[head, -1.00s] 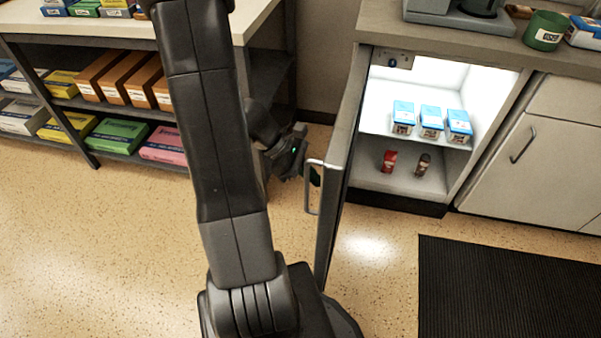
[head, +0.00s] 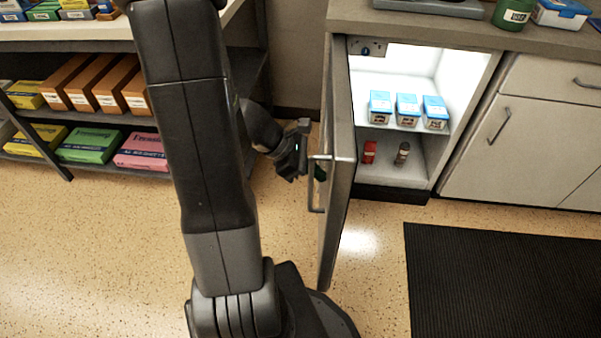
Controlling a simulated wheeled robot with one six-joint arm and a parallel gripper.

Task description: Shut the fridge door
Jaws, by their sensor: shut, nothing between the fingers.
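The fridge (head: 395,193) stands under the counter with its lit inside showing. Its door (head: 340,175) is wide open, hinged at the left side and jutting toward me. The bar handle (head: 312,190) is on the door's outer, left face. My gripper (head: 303,150) is shut and empty, on the outer side of the door close to the handle. My arm comes down in front at the left. Whether the fingertips touch the door cannot be told; a dark bit shows behind the handle.
Inside are blue-and-white cartons (head: 407,108) on the shelf, with a red item (head: 369,152) and a brown item (head: 402,153) below. A black mat (head: 500,285) lies at right. Shelving with boxes (head: 95,145) stands at left. The floor between door and mat is clear.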

